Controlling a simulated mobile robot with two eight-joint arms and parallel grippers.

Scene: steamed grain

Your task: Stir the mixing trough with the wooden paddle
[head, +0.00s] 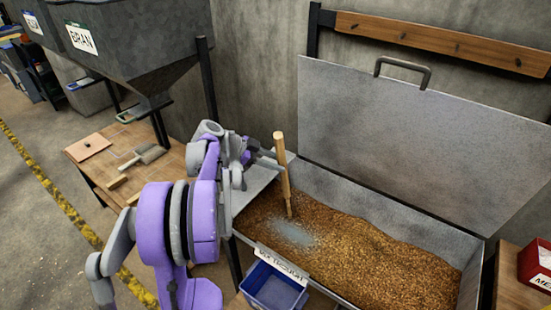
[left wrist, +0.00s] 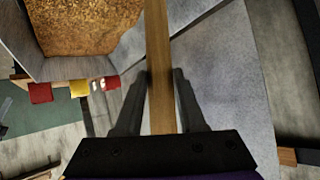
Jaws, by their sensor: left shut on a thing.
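The mixing trough (head: 470,268) is a grey metal bin filled with brown grain (head: 380,265), its lid (head: 420,140) raised against the wall. A pale patch (head: 292,233) shows in the grain at its left end. The wooden paddle (head: 284,175) stands nearly upright over that end, its lower end at the grain beside the patch; I cannot tell how deep it goes. My left gripper (head: 266,157) is shut on the paddle's shaft. In the left wrist view the shaft (left wrist: 160,70) runs between the two fingers (left wrist: 160,105). My right gripper is not in view.
A blue bin (head: 272,290) hangs at the trough's front beside the "MIX TROUGH" label. A wooden table (head: 92,172) with a scoop (head: 143,157) stands left, below the BRAN hopper (head: 140,40). A red box (head: 535,262) sits at the right edge.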

